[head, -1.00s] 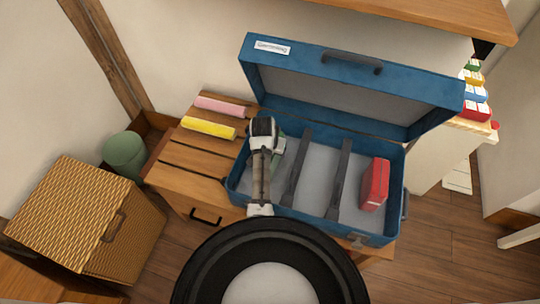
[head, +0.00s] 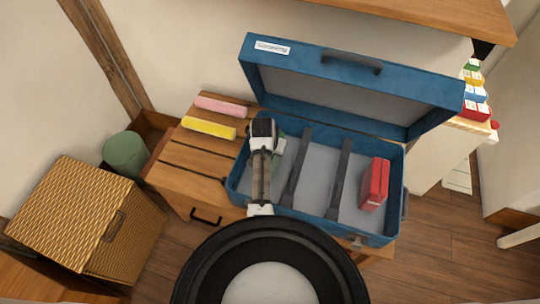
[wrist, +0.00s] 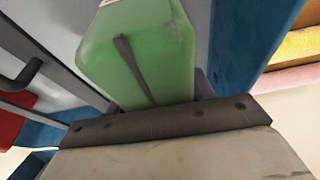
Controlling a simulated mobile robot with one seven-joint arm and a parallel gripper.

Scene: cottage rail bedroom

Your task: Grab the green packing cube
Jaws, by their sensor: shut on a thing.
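The green packing cube (wrist: 145,52) fills the upper middle of the wrist view, with a dark strap or pull across its face. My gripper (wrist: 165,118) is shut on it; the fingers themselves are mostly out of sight. In the head view my gripper (head: 264,135) is over the left part of the open blue suitcase (head: 322,228). Only a sliver of the green cube (head: 280,143) shows beside it there, the rest hidden by my arm. I cannot tell whether the cube touches the suitcase floor.
A red box (head: 375,184) stands in the suitcase's right part, beyond two dark straps (head: 338,180). The blue lid (head: 350,85) stands open behind. A yellow roll (head: 208,128) and a pink roll (head: 220,106) lie on the wooden bench to the left. A wicker basket (head: 85,220) is at far left.

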